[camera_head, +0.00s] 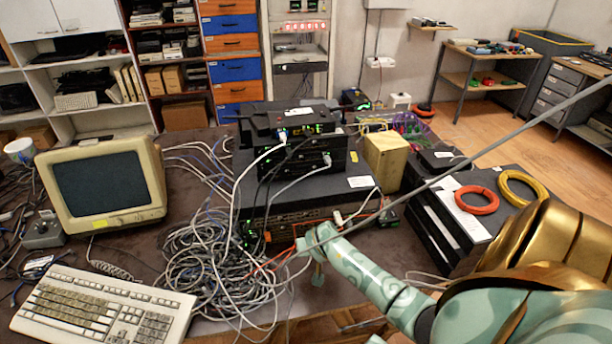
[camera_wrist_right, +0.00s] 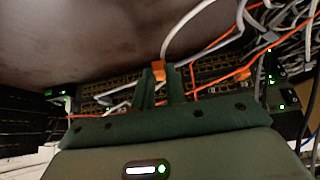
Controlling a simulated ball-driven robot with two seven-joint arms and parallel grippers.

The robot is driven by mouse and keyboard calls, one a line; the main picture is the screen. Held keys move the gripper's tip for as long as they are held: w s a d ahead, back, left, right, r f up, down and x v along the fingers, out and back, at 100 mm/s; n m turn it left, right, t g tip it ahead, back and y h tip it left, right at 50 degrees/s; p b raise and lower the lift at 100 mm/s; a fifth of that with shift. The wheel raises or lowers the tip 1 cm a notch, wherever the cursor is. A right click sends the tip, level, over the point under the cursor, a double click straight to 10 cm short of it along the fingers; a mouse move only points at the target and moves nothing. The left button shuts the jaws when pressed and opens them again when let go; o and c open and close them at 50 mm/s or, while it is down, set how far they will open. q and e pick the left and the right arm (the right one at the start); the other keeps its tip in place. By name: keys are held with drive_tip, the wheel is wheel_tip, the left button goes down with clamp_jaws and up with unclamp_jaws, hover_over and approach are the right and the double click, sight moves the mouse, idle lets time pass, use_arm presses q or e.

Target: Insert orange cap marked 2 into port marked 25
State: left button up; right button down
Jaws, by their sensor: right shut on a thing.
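My right gripper (camera_head: 308,240) reaches in from the right to the front of the black rack unit with rows of ports (camera_head: 285,222). In the right wrist view its two dark green fingers (camera_wrist_right: 160,82) are shut on a small orange cap (camera_wrist_right: 159,70), which lies in front of the port rows (camera_wrist_right: 207,76). I cannot tell whether the cap touches a port. Its mark and the port numbers are too small to read. Another orange piece (camera_wrist_right: 242,74) sits at the port rows further right; it seems to show in the head view too (camera_head: 267,236). My left gripper is not in view.
Grey and orange cables hang across the unit's front, and a large grey cable tangle (camera_head: 205,262) lies left of it. More black devices (camera_head: 300,122) are stacked above. A beige monitor (camera_head: 100,185), a keyboard (camera_head: 100,308) and a wooden box (camera_head: 386,160) stand nearby.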

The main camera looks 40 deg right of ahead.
drive_tip(key=shift+w+d, duration=0.1)
drive_tip(key=shift+w, duration=0.3)
drive_tip(key=shift+w+d+b, duration=0.4)
drive_tip(key=shift+w+b, duration=0.2)
drive_tip(key=shift+b, duration=0.2)
drive_tip(key=shift+w+d+b, duration=0.35)
drive_tip(key=shift+w+b, duration=0.1)
drive_tip(key=shift+w, duration=0.15)
drive_tip(key=shift+w+d+b, duration=0.35)
drive_tip(key=shift+w+b, duration=0.05)
drive_tip(key=shift+w, duration=0.2)
drive_tip(key=shift+r, duration=0.1)
drive_tip(key=shift+w+r+p, duration=0.1)
drive_tip(key=shift+r+p, duration=0.05)
drive_tip(key=shift+p, duration=0.35)
idle(0.7)
drive_tip(key=shift+p, duration=0.55)
